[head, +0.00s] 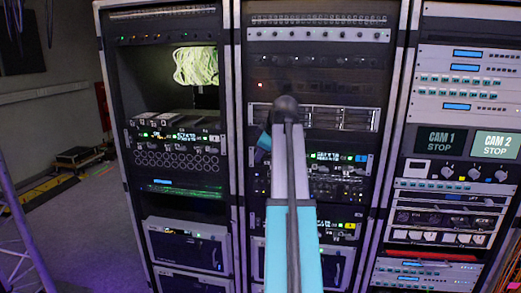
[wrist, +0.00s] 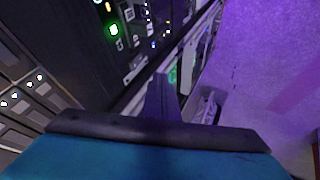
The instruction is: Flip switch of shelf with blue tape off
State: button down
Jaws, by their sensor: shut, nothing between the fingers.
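My gripper (wrist: 161,82) is shut and empty in the wrist view, its dark fingers pointing at the front of rack gear. In the head view my arm rises in front of the middle rack, and a small blue part (head: 264,141) shows beside it, probably my gripper; its fingers are hidden there. A shelf unit (head: 338,157) in the middle rack has a small blue patch (head: 361,158) at its right end; I cannot tell if it is tape. Its switch cannot be made out. A lit green control (wrist: 114,30) shows left of my fingers in the wrist view.
The left rack (head: 180,159) holds a unit with round ports and a bundle of pale cable (head: 196,66). The right rack (head: 455,80) has screens and knobs. Open floor (head: 90,215) lies left, with a truss at the lower left edge.

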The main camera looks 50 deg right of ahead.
jog(key=w+d+f+p, duration=0.1)
jog(key=w+d+f, duration=0.1)
jog(key=w+d, duration=0.2)
jog(key=shift+w+d+f+p, duration=0.15)
jog(key=shift+w+f+p, duration=0.15)
jog(key=shift+f+p, duration=0.05)
jog(key=shift+w, duration=0.1)
dwell(0.5)
